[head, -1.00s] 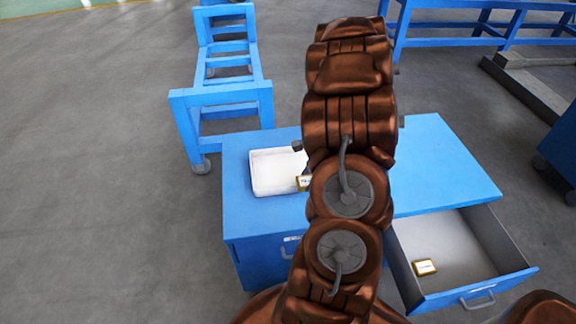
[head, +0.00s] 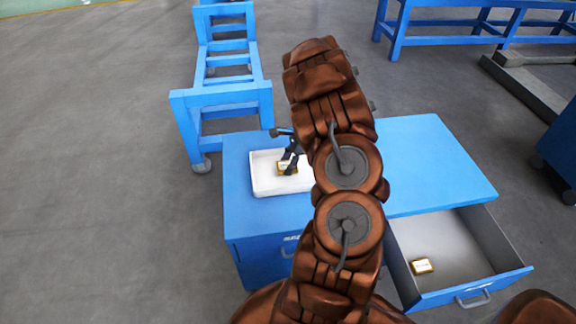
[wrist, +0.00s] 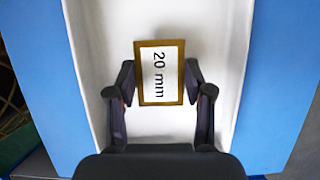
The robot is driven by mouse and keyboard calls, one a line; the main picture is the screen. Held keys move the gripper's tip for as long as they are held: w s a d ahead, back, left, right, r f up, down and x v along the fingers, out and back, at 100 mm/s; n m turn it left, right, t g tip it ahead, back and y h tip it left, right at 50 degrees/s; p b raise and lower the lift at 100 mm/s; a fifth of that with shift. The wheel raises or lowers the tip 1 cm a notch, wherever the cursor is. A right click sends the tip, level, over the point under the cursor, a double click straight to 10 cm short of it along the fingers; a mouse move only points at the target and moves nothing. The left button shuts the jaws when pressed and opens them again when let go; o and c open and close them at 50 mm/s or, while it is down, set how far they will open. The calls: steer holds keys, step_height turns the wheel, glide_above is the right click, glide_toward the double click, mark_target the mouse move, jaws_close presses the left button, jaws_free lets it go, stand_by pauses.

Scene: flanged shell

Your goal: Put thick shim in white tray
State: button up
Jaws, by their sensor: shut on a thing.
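The thick shim is a small brass-edged block with a white label reading "20 mm" in the wrist view (wrist: 159,73). My gripper (wrist: 159,82) is shut on it, one finger against each side. In the head view the held shim (head: 287,169) shows over the white tray (head: 262,186), below my gripper (head: 289,160). The tray (wrist: 105,45) lies under the shim in the wrist view. I cannot tell whether the shim touches the tray floor. My arm hides the tray's right end in the head view.
The tray stands on a blue cabinet (head: 430,165). Its open drawer (head: 460,240) at the lower right holds another brass block with a white label (head: 421,265). The cabinet top right of my arm is clear. A blue frame cart (head: 225,95) stands behind.

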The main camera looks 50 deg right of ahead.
steer(key=shift+f, duration=0.8)
steer(key=shift+f, duration=0.15)
steer(key=o, duration=1.3)
